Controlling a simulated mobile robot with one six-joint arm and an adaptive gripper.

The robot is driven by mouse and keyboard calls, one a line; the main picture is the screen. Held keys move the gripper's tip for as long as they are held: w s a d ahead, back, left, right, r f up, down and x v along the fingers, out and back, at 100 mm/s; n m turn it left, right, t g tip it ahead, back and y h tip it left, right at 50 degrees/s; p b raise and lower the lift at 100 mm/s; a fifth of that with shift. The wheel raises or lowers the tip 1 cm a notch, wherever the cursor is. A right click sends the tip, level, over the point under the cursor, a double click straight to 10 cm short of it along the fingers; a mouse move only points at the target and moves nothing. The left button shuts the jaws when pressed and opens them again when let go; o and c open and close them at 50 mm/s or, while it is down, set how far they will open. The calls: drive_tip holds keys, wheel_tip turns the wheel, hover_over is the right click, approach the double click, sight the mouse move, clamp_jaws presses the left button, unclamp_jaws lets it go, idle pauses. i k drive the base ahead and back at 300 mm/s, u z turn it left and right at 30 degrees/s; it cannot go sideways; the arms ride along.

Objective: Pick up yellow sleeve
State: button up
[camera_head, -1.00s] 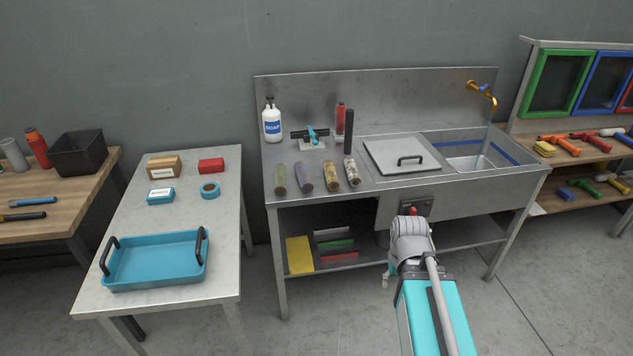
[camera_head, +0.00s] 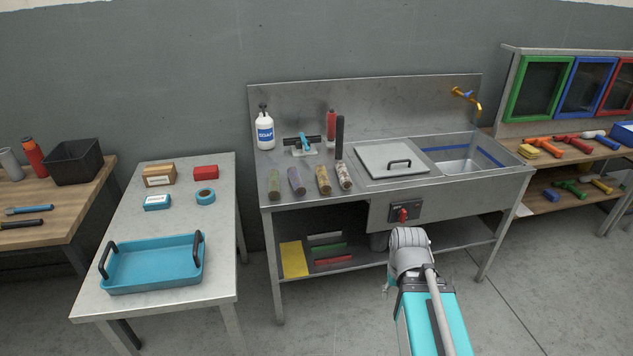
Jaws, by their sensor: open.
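Several dirty cylindrical sleeves lie side by side on the left part of the steel sink counter. The yellow sleeve (camera_head: 323,179) is brownish yellow with a dark near end. It lies between the purple sleeve (camera_head: 297,181) and the speckled whitish sleeve (camera_head: 344,176). The green sleeve (camera_head: 274,184) lies at the far left of the row. My arm reaches up from the bottom right, in front of the sink unit and apart from the sleeves. My gripper cannot be made out; it is hidden behind the arm or out of frame.
Behind the sleeves stand a soap bottle (camera_head: 265,132), a small fixture with a blue handle (camera_head: 302,144), a red bottle (camera_head: 331,124) and a dark upright post (camera_head: 339,138). A lidded panel (camera_head: 391,158) lies to their right. A side table at left holds a blue tray (camera_head: 153,264).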

sight(322, 178)
drive_tip(key=z, duration=0.1)
drive_tip(key=i, duration=0.95)
drive_tip(key=u, duration=0.05)
